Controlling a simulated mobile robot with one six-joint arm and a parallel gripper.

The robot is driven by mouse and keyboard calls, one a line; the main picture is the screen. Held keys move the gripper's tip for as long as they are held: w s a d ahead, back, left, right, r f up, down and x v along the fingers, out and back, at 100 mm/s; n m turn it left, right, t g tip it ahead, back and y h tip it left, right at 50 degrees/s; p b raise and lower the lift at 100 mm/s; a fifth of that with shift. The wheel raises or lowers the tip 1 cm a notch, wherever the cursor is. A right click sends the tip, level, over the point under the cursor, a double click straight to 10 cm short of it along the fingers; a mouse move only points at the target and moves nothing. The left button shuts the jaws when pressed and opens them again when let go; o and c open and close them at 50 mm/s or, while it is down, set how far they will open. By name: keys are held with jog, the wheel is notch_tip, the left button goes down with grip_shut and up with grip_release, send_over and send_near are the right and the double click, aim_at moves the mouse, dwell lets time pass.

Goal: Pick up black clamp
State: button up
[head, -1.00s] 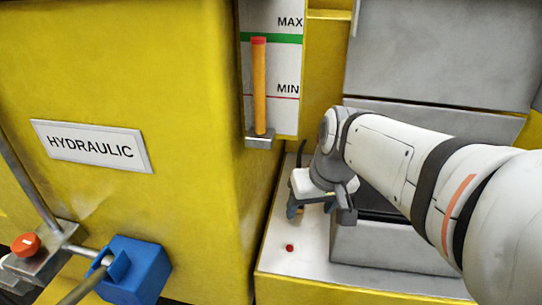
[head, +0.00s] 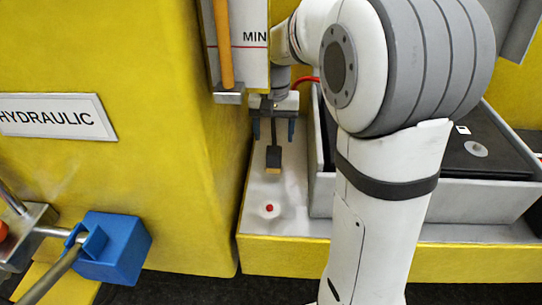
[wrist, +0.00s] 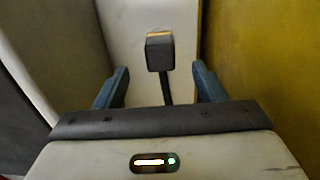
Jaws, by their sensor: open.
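The black clamp (head: 273,156) has a dark block head with a tan end and a thin dark stem. It is on the pale ledge (head: 290,225) beside the yellow cabinet. My gripper (head: 273,129) is open, its two blue fingers on either side of the stem and apart from it. In the wrist view the clamp's head (wrist: 160,52) shows beyond and between the fingertips of my gripper (wrist: 160,72). The stem runs back between the fingers, and its rear part is hidden by the gripper body.
A grey bin (head: 400,205) with a black lid stands right of the clamp. The yellow hydraulic cabinet (head: 190,180) is close on the left. A small red button (head: 269,208) is on the ledge in front. A level gauge (head: 243,40) hangs above. A blue block (head: 113,250) is at lower left.

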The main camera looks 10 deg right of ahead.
aim_at(274, 149)
jog(key=shift+f, duration=0.95)
jog(key=f, duration=0.1)
jog(key=f+p, duration=0.1)
jog(key=f, duration=0.3)
jog(key=shift+w+d, duration=0.1)
jog(key=shift+w, duration=0.25)
jog(key=shift+c, duration=0.3)
jog(key=c, duration=1.3)
